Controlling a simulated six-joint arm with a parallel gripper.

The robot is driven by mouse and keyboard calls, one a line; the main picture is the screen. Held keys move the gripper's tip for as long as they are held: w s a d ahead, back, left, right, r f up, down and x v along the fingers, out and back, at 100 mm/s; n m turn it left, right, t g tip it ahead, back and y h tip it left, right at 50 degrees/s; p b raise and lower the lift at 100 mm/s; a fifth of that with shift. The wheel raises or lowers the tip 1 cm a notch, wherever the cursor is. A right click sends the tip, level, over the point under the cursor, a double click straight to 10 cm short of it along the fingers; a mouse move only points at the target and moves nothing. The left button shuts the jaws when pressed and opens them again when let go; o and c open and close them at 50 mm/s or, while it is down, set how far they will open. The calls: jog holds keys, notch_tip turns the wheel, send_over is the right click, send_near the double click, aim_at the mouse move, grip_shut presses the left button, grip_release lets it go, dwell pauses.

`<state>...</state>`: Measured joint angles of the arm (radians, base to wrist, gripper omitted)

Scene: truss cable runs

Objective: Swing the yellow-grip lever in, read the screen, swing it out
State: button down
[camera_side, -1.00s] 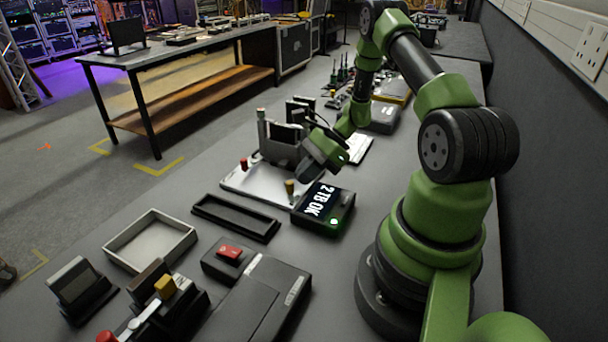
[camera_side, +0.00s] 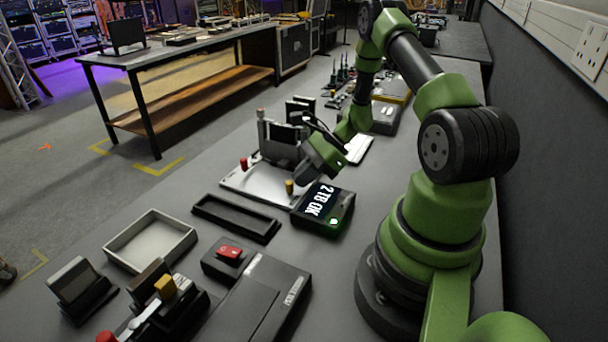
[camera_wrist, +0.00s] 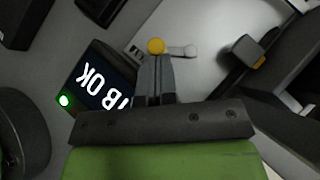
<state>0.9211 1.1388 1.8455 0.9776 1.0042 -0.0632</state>
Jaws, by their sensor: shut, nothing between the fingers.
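The yellow-grip lever (camera_side: 289,187) stands on a white plate, at the near corner beside the screen box (camera_side: 345,218). In the wrist view its yellow knob (camera_wrist: 156,46) is just past my fingertips, with a short grey arm (camera_wrist: 185,51) running right. The screen reads "2 TB OK" in the side view, beside a lit green lamp (camera_side: 334,221). The wrist view shows part of this text on the screen (camera_wrist: 100,85). My gripper (camera_side: 303,181) is shut and empty, close beside the yellow knob; its fingers (camera_wrist: 154,62) are together in the wrist view. I cannot tell whether they touch the knob.
A red knob (camera_side: 243,163) is on the plate's far-left side, near an upright grey fixture (camera_side: 278,140). A black tray (camera_side: 236,217) and a pale tray (camera_side: 150,241) lie nearer. Another yellow-topped unit (camera_side: 165,286) and a dark box with a red switch (camera_side: 230,252) are in front.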

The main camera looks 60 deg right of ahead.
aim_at(289, 185)
jog(key=shift+a, duration=0.1)
jog(key=m+t+h, duration=0.1)
jog(key=a+m+t+h, duration=0.1)
jog(key=m, duration=0.1)
jog(key=shift+w+a+m, duration=0.1)
jog(key=shift+a+m, duration=0.05)
jog(key=shift+m, duration=0.15)
jog(key=m+h, duration=0.1)
jog(key=a+m+h, duration=0.1)
jog(key=m, duration=0.1)
jog(key=w+m+t+h, duration=0.1)
jog(key=shift+a+h, duration=0.25)
jog(key=shift+h, duration=0.05)
jog(key=shift+w+a, duration=0.3)
jog(key=shift+w, duration=0.3)
jog(key=shift+d, duration=0.15)
jog(key=shift+d, duration=0.7)
jog(key=v, duration=1)
jog(key=shift+a, duration=0.1)
